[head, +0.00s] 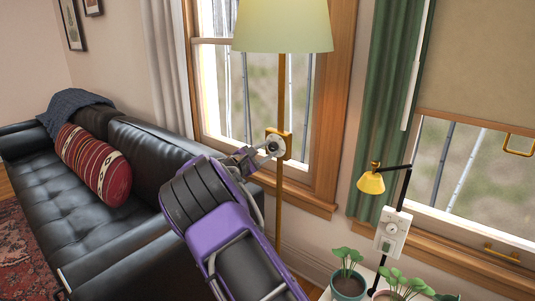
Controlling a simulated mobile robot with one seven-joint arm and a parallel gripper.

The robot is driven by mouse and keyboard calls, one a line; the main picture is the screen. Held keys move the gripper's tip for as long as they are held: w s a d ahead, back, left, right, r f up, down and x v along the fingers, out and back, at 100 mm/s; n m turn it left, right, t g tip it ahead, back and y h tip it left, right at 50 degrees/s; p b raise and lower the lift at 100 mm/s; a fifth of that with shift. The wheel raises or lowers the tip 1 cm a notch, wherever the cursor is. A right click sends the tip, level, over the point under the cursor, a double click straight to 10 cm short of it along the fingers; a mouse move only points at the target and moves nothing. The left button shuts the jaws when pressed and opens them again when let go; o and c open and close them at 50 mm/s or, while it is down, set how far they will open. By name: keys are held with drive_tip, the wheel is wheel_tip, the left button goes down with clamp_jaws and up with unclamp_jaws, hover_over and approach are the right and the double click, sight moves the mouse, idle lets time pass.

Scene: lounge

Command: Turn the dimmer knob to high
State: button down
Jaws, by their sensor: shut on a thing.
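The dimmer knob (273,147) is a small round grey piece on a brass-yellow plate (287,144). The plate is fixed to the brass pole (281,90) of a floor lamp with a pale green shade (283,25). My gripper (268,149) reaches up to the knob from the lower left, its fingers shut on it. The fingers cover part of the knob, and I cannot read its setting.
A black leather sofa (60,170) with a red striped cushion (93,163) stands at left. At right are a yellow lamp (371,183), a white box with a dial (393,232) and potted plants (347,281). Windows with a green curtain (385,110) stand behind.

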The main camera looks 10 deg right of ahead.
drive_tip(key=shift+m, duration=1.6)
drive_tip(key=c, duration=0.5)
unclamp_jaws()
drive_tip(key=shift+a, duration=0.1)
drive_tip(key=p+v, duration=0.1)
drive_tip(key=v, duration=1.6)
drive_tip(key=shift+s+a+r, duration=0.1)
drive_tip(key=shift+s, duration=0.05)
